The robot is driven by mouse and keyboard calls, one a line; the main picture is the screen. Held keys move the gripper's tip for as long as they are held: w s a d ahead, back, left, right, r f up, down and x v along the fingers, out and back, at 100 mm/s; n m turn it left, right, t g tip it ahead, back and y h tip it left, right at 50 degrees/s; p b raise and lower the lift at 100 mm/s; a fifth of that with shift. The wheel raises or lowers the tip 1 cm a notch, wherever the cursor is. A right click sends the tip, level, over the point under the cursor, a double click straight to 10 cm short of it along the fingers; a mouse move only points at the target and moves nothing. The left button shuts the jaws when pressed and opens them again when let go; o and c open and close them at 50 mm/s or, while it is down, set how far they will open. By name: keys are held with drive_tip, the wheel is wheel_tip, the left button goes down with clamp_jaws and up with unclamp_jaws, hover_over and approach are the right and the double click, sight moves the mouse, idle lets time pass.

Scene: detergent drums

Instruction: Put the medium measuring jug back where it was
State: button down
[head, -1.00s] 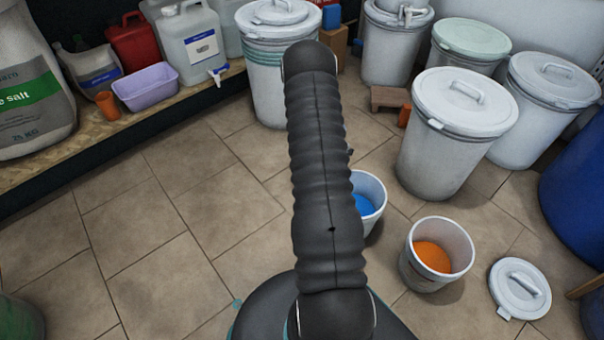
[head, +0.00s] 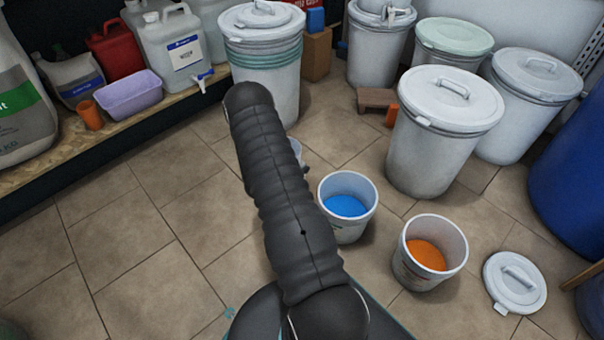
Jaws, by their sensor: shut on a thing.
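My gripper (head: 305,168) is almost wholly hidden behind my dark ribbed arm; only a small dark part shows at the arm's right edge. Next to it shows a small pale sliver (head: 297,149), which looks like part of the measuring jug held in the shut gripper. Its size and tilt cannot be told. The sliver is to the upper left of a white bucket of blue powder (head: 347,228). How high it is above the floor is unclear.
A bucket of orange powder (head: 404,270) and a loose white lid (head: 515,283) are on the tiles at right. Lidded drums (head: 440,150) stand behind. A low shelf (head: 110,143) at left holds a purple tub (head: 130,95), an orange cup (head: 90,115) and canisters. Left floor is clear.

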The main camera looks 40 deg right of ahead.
drive_tip(key=shift+f, duration=0.95)
drive_tip(key=c, duration=1.3)
unclamp_jaws()
